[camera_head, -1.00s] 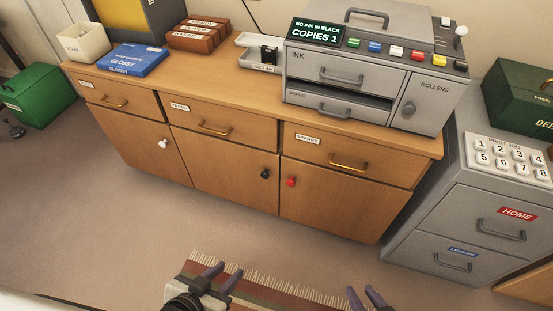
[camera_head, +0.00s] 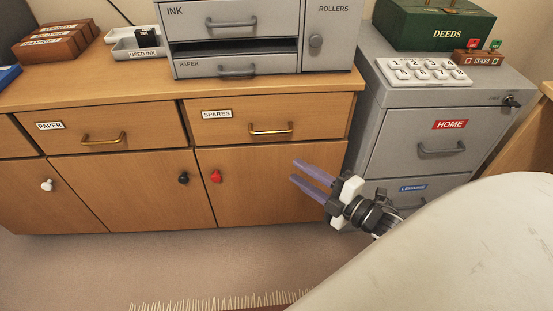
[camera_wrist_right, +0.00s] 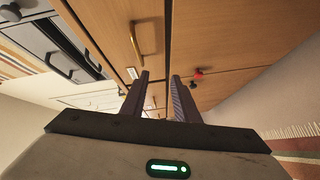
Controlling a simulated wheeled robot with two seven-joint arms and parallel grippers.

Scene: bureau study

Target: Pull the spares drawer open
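The spares drawer (camera_head: 240,124) is in the wooden sideboard, under the right end of its top, with a white label and a brass bar handle (camera_head: 271,130). Its front looks flush with the cabinet. My right gripper (camera_head: 293,170) is open and empty, below and slightly right of the handle, in front of the lower door. In the right wrist view, its fingers (camera_wrist_right: 157,77) stand apart with nothing between them. The handle (camera_wrist_right: 136,40) shows beyond and left of the fingertips, apart from them. My left gripper is in neither current view.
The lower door has a red knob (camera_head: 216,176); the neighbouring door has a black one (camera_head: 183,178). The paper drawer (camera_head: 70,139) is to the left. A grey filing cabinet (camera_head: 390,125) stands close on the right. A grey copier (camera_head: 235,45) sits on top. Floor in front is clear.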

